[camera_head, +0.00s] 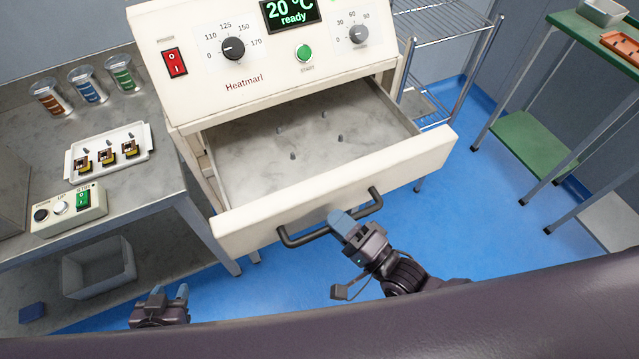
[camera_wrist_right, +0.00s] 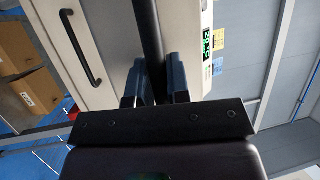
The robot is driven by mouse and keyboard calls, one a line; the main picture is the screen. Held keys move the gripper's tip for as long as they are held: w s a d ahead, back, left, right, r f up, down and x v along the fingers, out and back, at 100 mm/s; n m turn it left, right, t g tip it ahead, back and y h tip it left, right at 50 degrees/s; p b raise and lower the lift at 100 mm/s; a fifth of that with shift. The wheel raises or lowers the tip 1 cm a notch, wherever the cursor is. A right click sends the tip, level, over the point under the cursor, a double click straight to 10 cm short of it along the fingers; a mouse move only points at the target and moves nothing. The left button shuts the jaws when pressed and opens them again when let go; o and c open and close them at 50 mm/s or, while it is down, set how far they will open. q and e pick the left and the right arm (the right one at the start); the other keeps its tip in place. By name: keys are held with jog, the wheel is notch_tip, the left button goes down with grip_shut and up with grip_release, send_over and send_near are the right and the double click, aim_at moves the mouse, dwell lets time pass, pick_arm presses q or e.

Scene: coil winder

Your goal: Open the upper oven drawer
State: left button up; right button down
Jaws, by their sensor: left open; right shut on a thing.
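The upper oven drawer (camera_head: 345,195) is pulled out from the cream oven (camera_head: 262,70), showing its grey floor with several small pegs. Its dark bar handle (camera_head: 296,240) runs along the drawer front. My right gripper (camera_head: 343,222) is shut on the handle. In the right wrist view the fingers (camera_wrist_right: 160,82) sit on either side of the dark handle bar (camera_wrist_right: 150,40). My left gripper (camera_head: 168,297) is open and empty, low at the left, apart from the oven. The oven display reads 20 °C ready.
A metal bench (camera_head: 150,187) at the left carries a white tray (camera_head: 143,137) with small coil parts, several jars and a switch box (camera_head: 68,210). A grey bin (camera_head: 98,268) is below. A wire rack (camera_head: 440,25) and green table (camera_head: 560,22) stand right. Blue floor is clear before the rack.

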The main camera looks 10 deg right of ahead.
pick_arm(q)
jog(key=shift+w+r+p, duration=0.25)
jog(key=shift+r, duration=0.35)
jog(key=shift+w+r+p, duration=0.25)
jog(key=shift+r, duration=0.3)
pick_arm(e)
jog(key=s+d, duration=0.2)
jog(key=s, duration=0.5)
jog(key=shift+s+d, duration=0.15)
jog(key=shift+d, duration=0.05)
jog(key=c, duration=1.1)
grip_release()
pick_arm(q)
jog(key=shift+s, duration=0.1)
jog(key=shift+s+f+b, duration=0.1)
jog(key=shift+f+b, duration=0.55)
jog(key=shift+f, duration=0.2)
pick_arm(e)
jog(key=v, duration=1)
jog(key=shift+s+d, duration=0.25)
jog(key=shift+s, duration=0.05)
